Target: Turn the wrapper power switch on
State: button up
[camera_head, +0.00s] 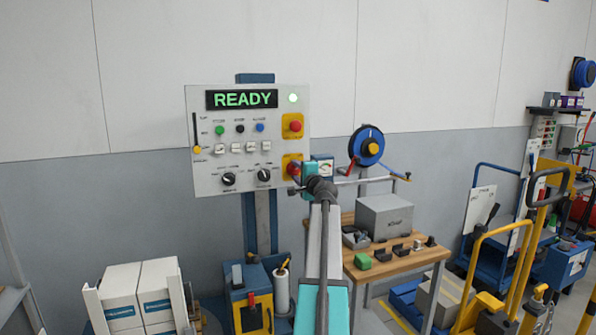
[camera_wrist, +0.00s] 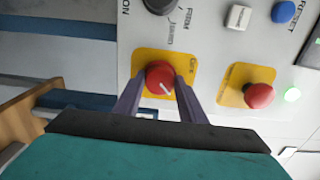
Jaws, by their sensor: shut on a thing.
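The control panel (camera_head: 235,185) is a white board on a blue post, with a lit display (camera_head: 242,99) reading READY in green and a lit green lamp (camera_head: 293,98). The power switch, a red rotary knob (camera_wrist: 159,74) with a short white mark, sits on a yellow plate (camera_wrist: 187,60); in the head view its plate (camera_head: 287,160) is at the panel's lower right, partly hidden by my gripper. My gripper (camera_wrist: 160,84) is shut on the red knob, one finger on each side. The white mark points diagonally toward the lower right in the wrist view.
A red mushroom button (camera_wrist: 259,95) on another yellow plate is close beside the knob. Black dials (camera_head: 264,175), white push buttons and a slider (camera_head: 197,149) are on the panel. A workbench (camera_head: 385,256) with a grey box (camera_head: 385,217) stands right, near a blue reel (camera_head: 367,146).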

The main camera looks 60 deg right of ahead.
jog(key=shift+s+f, duration=0.1)
jog(key=shift+f, duration=0.05)
jog(key=o, duration=1.1)
jog(key=shift+c, duration=0.2)
jog(key=shift+a, duration=0.1)
jog(key=b+v, duration=0.1)
jog(key=v, duration=1.2)
jog(key=shift+s, duration=0.35)
jog(key=shift+a, duration=0.1)
